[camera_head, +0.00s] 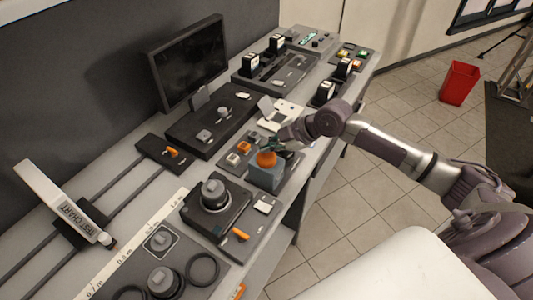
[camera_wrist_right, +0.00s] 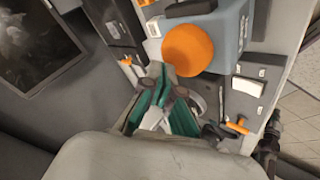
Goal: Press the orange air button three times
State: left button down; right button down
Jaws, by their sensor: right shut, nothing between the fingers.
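The orange air button (camera_head: 266,158) is a round orange dome on top of a blue-grey box (camera_head: 264,178) at the front edge of the console. In the right wrist view the dome (camera_wrist_right: 188,50) and box (camera_wrist_right: 235,38) fill the upper middle. My right gripper (camera_head: 270,146) is shut and empty, just behind and above the dome in the head view. In the right wrist view its green-padded fingers (camera_wrist_right: 157,78) end close beside the dome's lower left. I cannot tell whether they touch it. My left gripper is not in view.
A joystick panel (camera_head: 213,194) with an orange lever stands nearer, left of the box. Small orange switches (camera_head: 243,146) sit behind the box. A dark monitor (camera_head: 189,62) stands at the back. A red bin (camera_head: 459,83) is on the tiled floor at right.

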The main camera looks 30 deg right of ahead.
aim_at(269, 154)
jog(key=shift+s+f+b, duration=0.1)
jog(key=shift+f+b, duration=0.4)
jog(key=shift+f, duration=0.4)
dwell(1.0)
jog(key=shift+r, duration=0.15)
jog(key=shift+r+p, duration=1)
jog(key=shift+r, duration=0.1)
notch_tip(269, 154, up, 5)
jog(key=p, duration=0.4)
jog(key=shift+r, duration=0.1)
dwell(0.4)
